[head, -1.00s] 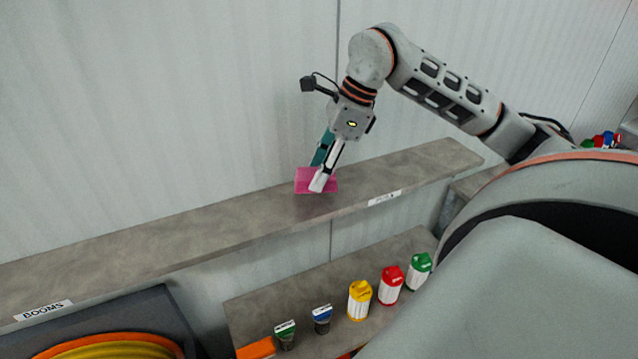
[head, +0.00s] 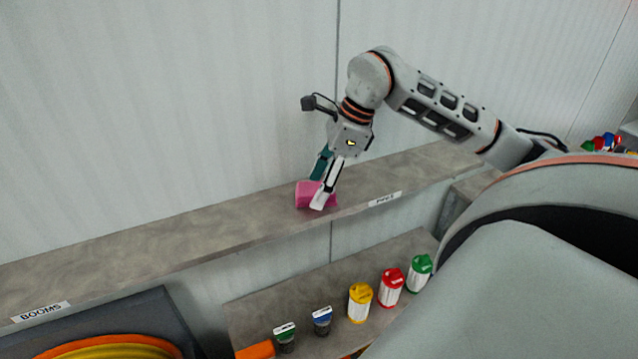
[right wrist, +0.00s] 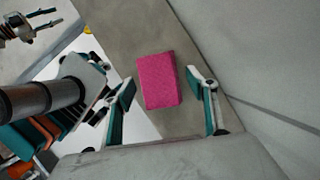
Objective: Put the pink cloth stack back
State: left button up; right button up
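The pink cloth stack (head: 307,195) is a small block at the middle of the long grey shelf (head: 180,238). It appears to rest flat there, left of a small white label. My right gripper (head: 321,184) reaches down over it from above. In the right wrist view, the cloth stack (right wrist: 159,81) lies between the two teal-padded fingers of the right gripper (right wrist: 160,95). The fingers are spread, with a narrow gap beside the cloth. My left gripper (right wrist: 50,19) shows only at the upper left of the right wrist view, fingers apart and empty.
A lower shelf (head: 250,315) holds yellow (head: 360,302), red (head: 391,287) and green (head: 420,273) containers and smaller items. A white wall stands behind the upper shelf. The upper shelf is clear on both sides of the cloth.

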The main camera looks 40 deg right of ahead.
jog(key=shift+r, duration=0.1)
jog(key=shift+d+r, duration=0.1)
jog(key=shift+r, duration=0.15)
jog(key=v, duration=1.1)
jog(key=shift+r+p, duration=0.3)
jog(key=shift+p, duration=0.15)
jog(key=shift+s, duration=0.1)
jog(key=shift+s, duration=0.1)
